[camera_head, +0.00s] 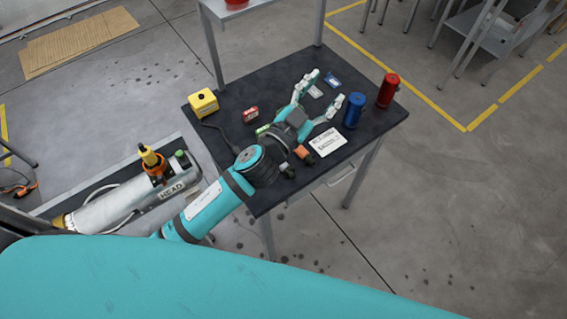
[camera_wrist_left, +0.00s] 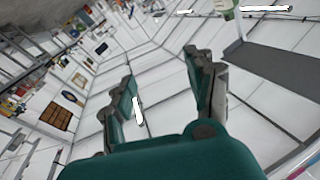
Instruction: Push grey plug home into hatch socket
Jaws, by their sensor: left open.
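I cannot make out a grey plug or a hatch socket for certain in either view. In the head view a silver cylinder (camera_head: 115,203) marked HEAD lies at the left, with a yellow and black fitting (camera_head: 150,158) in an orange collar on top and a small green part near its end. My right gripper is not in view.
The dark table (camera_head: 375,120) holds a yellow box (camera_head: 203,102) with a black cable, a small red box (camera_head: 250,114), a blue cylinder (camera_head: 353,110), a red cylinder (camera_head: 387,90), a white label card (camera_head: 327,142) and a blue card (camera_head: 332,80).

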